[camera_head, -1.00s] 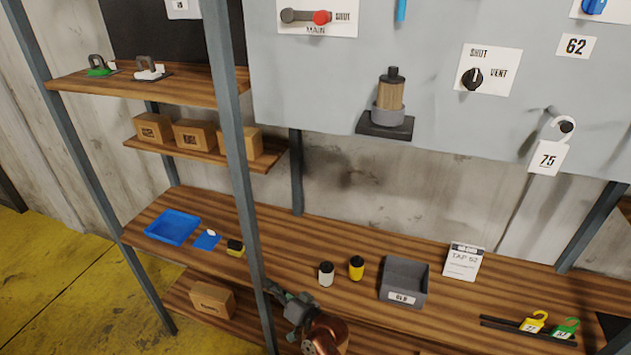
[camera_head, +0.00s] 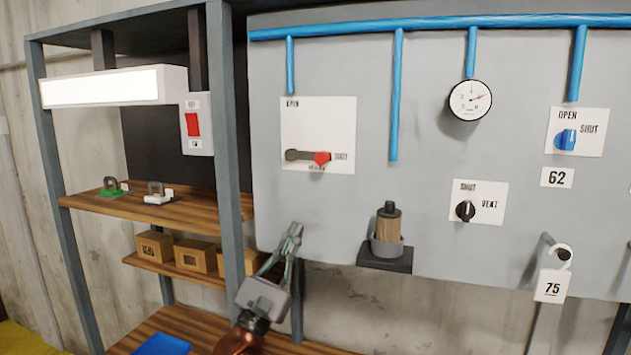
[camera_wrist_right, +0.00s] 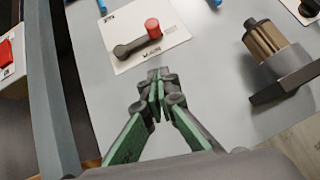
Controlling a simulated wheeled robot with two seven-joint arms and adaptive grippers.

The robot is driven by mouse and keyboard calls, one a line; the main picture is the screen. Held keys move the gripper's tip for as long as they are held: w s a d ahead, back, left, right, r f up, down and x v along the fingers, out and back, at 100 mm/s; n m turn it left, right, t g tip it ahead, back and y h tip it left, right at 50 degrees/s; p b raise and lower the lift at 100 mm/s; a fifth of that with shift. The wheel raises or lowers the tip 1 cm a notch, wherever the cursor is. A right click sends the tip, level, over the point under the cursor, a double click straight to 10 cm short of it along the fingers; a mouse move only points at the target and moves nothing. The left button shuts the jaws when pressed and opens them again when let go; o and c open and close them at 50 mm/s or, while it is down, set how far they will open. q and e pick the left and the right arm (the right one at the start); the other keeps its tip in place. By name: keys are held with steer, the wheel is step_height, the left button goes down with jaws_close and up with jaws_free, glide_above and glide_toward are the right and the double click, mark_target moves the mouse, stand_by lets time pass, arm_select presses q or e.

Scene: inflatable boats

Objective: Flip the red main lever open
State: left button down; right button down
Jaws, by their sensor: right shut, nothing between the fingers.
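The main lever (camera_head: 308,156) is on a white plate (camera_head: 318,112) on the grey panel. Its dark arm lies level, with the red knob (camera_head: 322,158) at the right end by the SHUT label. In the right wrist view the red knob (camera_wrist_right: 153,28) and the lever arm (camera_wrist_right: 130,46) lie beyond the fingertips. My right gripper (camera_head: 293,232) is below and left of the plate in the head view, shut and empty, pointing up. In the wrist view its fingers (camera_wrist_right: 156,98) meet just below the plate, apart from the lever. My left gripper is not in view.
A grey post (camera_head: 226,150) stands left of my right gripper. A filter-like cylinder (camera_head: 387,228) on a dark bracket sticks out right of it. A vent knob (camera_head: 465,210), a gauge (camera_head: 470,99) and a blue valve knob (camera_head: 566,140) are farther right. Shelves with boxes (camera_head: 193,255) are left.

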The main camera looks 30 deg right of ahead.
steer(key=p, duration=0.6)
glide_toward(306, 156)
steer(key=shift+s+d+r, duration=0.9)
steer(key=shift+d+r, duration=0.25)
steer(key=shift+d, duration=1.8)
steer(key=shift+r, duration=0.1)
